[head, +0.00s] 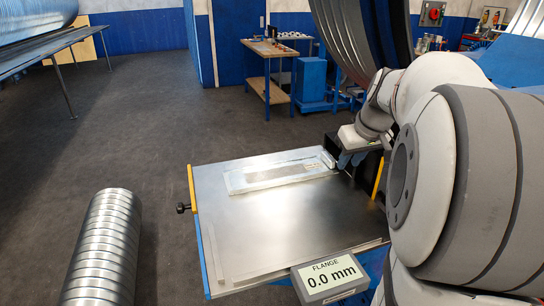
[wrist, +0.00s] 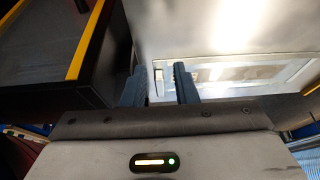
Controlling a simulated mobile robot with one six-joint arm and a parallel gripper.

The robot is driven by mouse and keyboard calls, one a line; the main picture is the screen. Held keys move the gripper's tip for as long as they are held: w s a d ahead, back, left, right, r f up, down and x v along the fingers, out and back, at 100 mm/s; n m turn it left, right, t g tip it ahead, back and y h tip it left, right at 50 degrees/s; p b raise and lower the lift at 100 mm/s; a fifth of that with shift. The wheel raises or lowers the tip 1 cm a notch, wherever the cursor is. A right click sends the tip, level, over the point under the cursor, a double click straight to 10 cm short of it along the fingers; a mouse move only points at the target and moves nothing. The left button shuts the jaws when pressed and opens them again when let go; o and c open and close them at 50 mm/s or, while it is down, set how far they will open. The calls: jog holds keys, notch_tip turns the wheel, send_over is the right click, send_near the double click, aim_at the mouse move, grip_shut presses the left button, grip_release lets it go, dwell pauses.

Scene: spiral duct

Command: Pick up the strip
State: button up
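A pale, flat rectangular piece (head: 235,183) lies on the metal table, with a lighter framed area in its middle. It also shows in the wrist view (wrist: 255,91). A thin shiny band (head: 280,172) lies along its middle and seems to be the strip; glare blurs its edges. In the wrist view the band (wrist: 215,73) is bright and runs to the right of my fingers. My gripper (wrist: 160,75) is open, its two dark fingers apart with nothing clearly held between them. In the head view my gripper (head: 347,160) is at the right end of the flat piece, partly hidden by my arm.
The metal table (head: 290,225) is bare in front of the flat piece. A black box with a yellow edge (wrist: 92,35) stands close left of my fingers in the wrist view. A display reading 0.0 mm (head: 332,275) sits at the front edge. A ribbed duct (head: 105,245) lies left.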

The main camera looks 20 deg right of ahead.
jog(key=p, duration=0.2)
send_over(329, 156)
jog(key=s, duration=0.2)
jog(key=shift+s, duration=0.2)
jog(key=x, duration=0.5)
grip_shut()
